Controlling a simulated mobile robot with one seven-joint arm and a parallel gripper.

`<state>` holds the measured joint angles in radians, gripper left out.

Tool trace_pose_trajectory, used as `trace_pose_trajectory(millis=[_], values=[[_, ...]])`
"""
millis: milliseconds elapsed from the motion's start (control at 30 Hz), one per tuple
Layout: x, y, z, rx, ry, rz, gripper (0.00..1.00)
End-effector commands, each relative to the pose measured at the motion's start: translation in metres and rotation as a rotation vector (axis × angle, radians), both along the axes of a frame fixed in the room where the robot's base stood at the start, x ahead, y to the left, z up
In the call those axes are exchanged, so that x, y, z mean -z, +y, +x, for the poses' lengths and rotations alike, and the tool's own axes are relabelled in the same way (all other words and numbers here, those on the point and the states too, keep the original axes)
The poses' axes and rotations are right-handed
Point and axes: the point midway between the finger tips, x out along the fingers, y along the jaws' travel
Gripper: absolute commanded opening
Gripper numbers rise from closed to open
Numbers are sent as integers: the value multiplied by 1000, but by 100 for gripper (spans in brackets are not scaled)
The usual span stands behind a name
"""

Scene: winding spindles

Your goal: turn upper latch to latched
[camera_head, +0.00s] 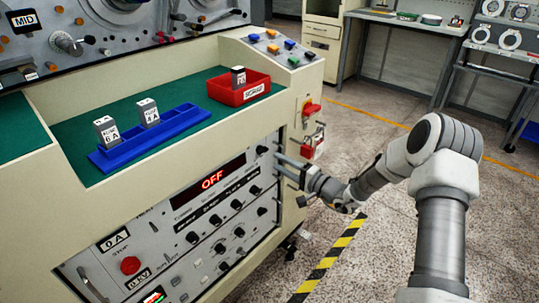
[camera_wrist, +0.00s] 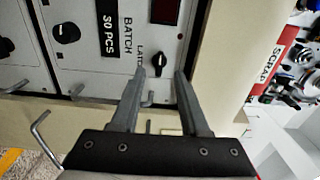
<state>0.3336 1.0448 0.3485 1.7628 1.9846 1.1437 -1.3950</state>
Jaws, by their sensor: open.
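My gripper (camera_head: 280,165) is at the right edge of the cabinet's front panel (camera_head: 180,235). In the wrist view my gripper (camera_wrist: 160,74) is open, its two grey fingers pointing at the panel. A small black latch knob (camera_wrist: 158,85) shows in the gap between the fingers, beside a partly covered label that seems to begin "LAT". I see no finger touching it, but the distance in depth is hard to tell. In the head view I cannot pick out this knob with certainty near the fingers.
Other black knobs (camera_wrist: 65,33) and a "30 PCS" batch label (camera_wrist: 109,28) are close by. A bent metal rod (camera_wrist: 45,135) stands out at lower left. A red scrap tray (camera_head: 240,91) and blue rack (camera_head: 150,138) sit on the green top. Floor to the right is open.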

Motion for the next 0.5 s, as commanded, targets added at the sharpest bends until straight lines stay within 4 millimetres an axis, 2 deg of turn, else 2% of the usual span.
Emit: trace_pose_trajectory(millis=[100, 300, 500], values=[[-2, -25, -19, 3, 4, 0, 45], [-2, -60, -46, 3, 3, 0, 45], [-1, -80, -62, 1, 1, -1, 45]])
